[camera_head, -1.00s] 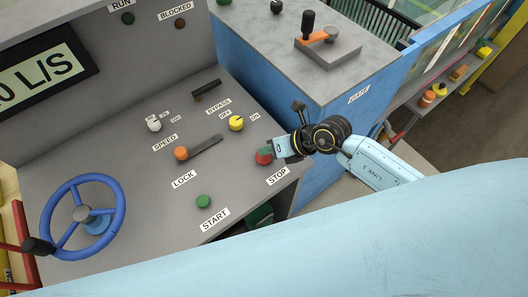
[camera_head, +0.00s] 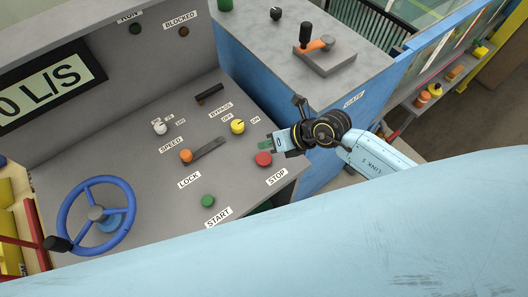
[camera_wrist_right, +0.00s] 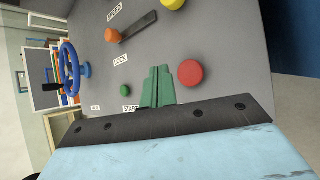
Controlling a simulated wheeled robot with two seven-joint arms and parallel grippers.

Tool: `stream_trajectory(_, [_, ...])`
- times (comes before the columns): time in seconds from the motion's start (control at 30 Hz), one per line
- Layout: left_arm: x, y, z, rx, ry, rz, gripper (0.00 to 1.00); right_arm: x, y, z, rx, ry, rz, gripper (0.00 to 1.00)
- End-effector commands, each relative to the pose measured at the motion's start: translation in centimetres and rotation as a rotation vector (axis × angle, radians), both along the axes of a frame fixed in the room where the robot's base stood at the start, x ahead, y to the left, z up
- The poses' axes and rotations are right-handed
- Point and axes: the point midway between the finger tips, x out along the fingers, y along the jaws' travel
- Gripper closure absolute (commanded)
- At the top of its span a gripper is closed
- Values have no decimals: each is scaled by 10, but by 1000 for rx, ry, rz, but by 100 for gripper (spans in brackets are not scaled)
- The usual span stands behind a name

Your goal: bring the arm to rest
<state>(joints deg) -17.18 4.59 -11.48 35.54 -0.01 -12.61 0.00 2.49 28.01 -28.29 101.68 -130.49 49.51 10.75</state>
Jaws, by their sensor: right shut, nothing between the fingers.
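My right gripper (camera_head: 270,143) is just above the red STOP button (camera_head: 263,159) at the right edge of the grey control panel (camera_head: 110,150). In the right wrist view its green fingertips (camera_wrist_right: 158,86) are together with nothing between them, beside the red button (camera_wrist_right: 190,73). The button looks apart from the fingers. My right arm (camera_head: 375,160) comes in from the right, past the blue cabinet. My left gripper is not in view.
A display reads "0 L/S".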

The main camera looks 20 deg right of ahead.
Motion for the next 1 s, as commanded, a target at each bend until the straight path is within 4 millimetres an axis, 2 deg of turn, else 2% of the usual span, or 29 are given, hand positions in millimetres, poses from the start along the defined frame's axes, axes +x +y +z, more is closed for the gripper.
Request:
stream_trajectory(0.03, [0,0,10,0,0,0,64,0,0,9,0,0,0,100])
stream_trajectory(0.17, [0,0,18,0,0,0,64,0,0,17,0,0,0,100])
stream_trajectory(0.77, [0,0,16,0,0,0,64,0,3,18,20,-6,-5,100])
stream_trajectory(0.87, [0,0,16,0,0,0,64,2,18,35,132,-33,-35,100])
stream_trajectory(0.97, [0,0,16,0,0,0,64,6,40,75,363,-85,-119,100])
stream_trajectory(1.0, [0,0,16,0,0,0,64,9,45,96,477,-108,-171,100])
